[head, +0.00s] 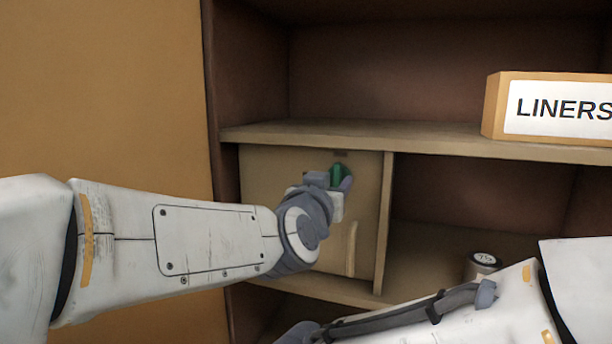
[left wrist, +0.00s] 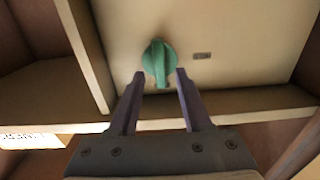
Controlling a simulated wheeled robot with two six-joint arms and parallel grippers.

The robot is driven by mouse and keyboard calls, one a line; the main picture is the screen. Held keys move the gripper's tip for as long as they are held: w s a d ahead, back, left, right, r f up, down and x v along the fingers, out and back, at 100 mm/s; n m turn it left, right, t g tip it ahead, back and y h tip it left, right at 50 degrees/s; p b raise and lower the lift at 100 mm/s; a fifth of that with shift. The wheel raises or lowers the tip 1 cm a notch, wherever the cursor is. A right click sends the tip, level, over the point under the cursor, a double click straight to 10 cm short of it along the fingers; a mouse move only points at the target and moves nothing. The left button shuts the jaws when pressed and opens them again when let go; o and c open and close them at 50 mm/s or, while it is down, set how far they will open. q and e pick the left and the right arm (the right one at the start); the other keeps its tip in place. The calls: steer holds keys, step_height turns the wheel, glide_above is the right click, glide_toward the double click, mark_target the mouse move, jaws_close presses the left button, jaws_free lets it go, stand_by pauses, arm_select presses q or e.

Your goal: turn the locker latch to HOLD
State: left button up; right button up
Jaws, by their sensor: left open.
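The green latch knob (head: 338,171) is on the beige locker door (head: 270,172), near its upper right edge. In the left wrist view the knob (left wrist: 158,60) has a round base and a raised grip pointing down in that picture. My left gripper (head: 334,183) is at the knob and hides part of it. In the left wrist view its open fingers (left wrist: 160,75) stand on either side of the grip, with gaps visible. A small marked plate (left wrist: 202,56) is beside the knob; its text is unreadable. My right gripper is outside the frame.
A shelf board (head: 420,137) runs just above the door and carries a box labelled LINERS (head: 555,107). A beige vertical handle (head: 350,248) is low on the door. A small round-topped container (head: 483,262) stands in the open compartment to the right. My right arm crosses the lower right.

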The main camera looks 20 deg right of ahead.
arm_select(q)
steer(key=shift+x, duration=0.85)
jaws_close()
